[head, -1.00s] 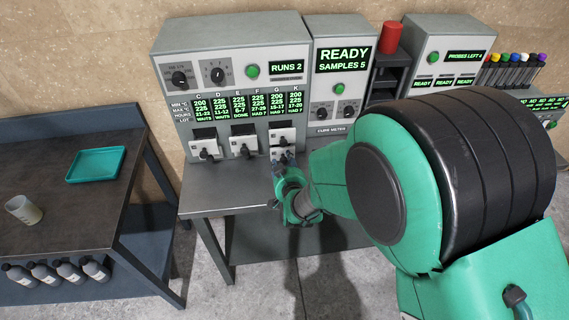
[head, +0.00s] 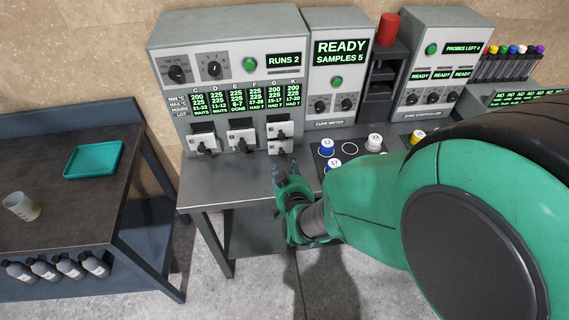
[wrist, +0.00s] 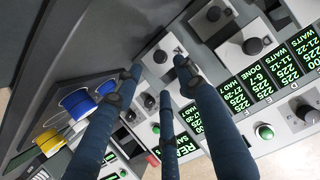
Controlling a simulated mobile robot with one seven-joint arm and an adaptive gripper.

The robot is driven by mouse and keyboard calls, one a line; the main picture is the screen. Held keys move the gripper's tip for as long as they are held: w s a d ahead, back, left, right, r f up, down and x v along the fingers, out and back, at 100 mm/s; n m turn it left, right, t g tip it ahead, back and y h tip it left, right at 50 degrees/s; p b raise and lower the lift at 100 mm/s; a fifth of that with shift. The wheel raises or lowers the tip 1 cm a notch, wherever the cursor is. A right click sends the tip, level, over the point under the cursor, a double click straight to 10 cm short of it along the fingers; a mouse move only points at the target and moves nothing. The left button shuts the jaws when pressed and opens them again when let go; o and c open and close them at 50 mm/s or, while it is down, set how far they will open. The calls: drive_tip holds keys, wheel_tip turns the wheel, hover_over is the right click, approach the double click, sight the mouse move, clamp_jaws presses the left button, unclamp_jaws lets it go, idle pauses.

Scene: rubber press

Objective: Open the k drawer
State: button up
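The cabinet (head: 240,60) has lettered columns C, D, E, F, G and K above white drawer fronts with dark knobs. Below the G and K columns, two fronts stand one above the other, an upper one (head: 278,129) and a lower one (head: 279,146). Neither front's letter is readable, so I cannot tell which is K. My gripper (head: 284,166) is just below and in front of the lower one. In the wrist view its blue fingers (wrist: 157,70) are spread, with a black knob (wrist: 160,56) on a white front between the tips. Contact is not clear.
Other drawer fronts (head: 242,138) stand to the left. Blue-, white- and yellow-topped containers (head: 327,147) stand on the bench right of my gripper. A cure meter (head: 338,60) stands beside the cabinet. The bench front (head: 225,196) at left is clear.

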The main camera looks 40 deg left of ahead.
drive_tip(key=shift+v, duration=1.65)
drive_tip(key=w+d+r+m+h, duration=0.1)
drive_tip(key=w+d+r, duration=0.35)
drive_tip(key=d, duration=0.25)
drive_tip(key=w+d+r+m+h, duration=0.1)
drive_tip(key=w+d+r+h, duration=0.15)
drive_tip(key=d+r, duration=0.35)
drive_tip(key=d+r+m+g+h, duration=0.1)
drive_tip(key=d+r, duration=0.2)
drive_tip(key=d, duration=0.5)
drive_tip(key=d+r+m, duration=0.1)
drive_tip(key=d+r, duration=0.2)
drive_tip(key=d, duration=0.5)
drive_tip(key=s+d+r+m+g+h, duration=0.1)
drive_tip(key=s+d+r+m+h, duration=0.1)
drive_tip(key=s+d, duration=0.7)
drive_tip(key=s+d+r+m+g+h, duration=0.1)
drive_tip(key=s+d+r+m+h, duration=0.2)
drive_tip(key=s+d, duration=0.6)
drive_tip(key=d+r, duration=0.2)
drive_tip(key=d, duration=0.6)
drive_tip(key=shift+s+r+g, duration=0.2)
drive_tip(key=shift+s+g, duration=0.2)
